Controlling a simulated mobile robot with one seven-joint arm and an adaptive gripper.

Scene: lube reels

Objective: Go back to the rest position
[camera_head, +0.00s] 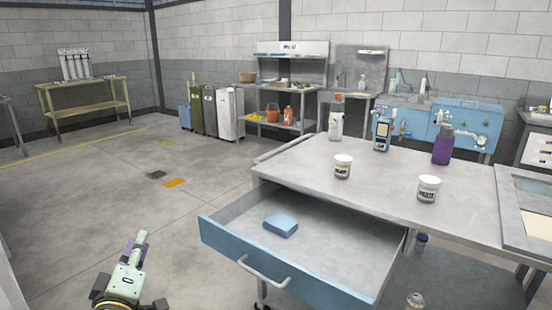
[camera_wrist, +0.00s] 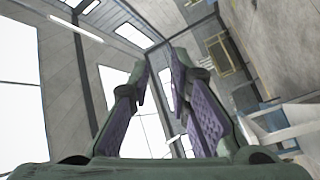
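My gripper (camera_head: 135,246) is low at the left of the head view, over the open floor and left of the drawer cart. It is green with purple finger pads. In the wrist view (camera_wrist: 160,68) its two fingers lean toward each other, with a gap between the tips and nothing held. The wrist view is tilted and shows bright windows, wall and ceiling beyond the fingers.
A metal cart (camera_head: 300,165) stands at the right, its blue-fronted drawer (camera_head: 340,275) pulled out with a blue block (camera_head: 281,225) inside. Several bottles and jars, including a purple bottle (camera_head: 442,148), stand on top. The floor (camera_head: 90,200) at the left is mostly clear.

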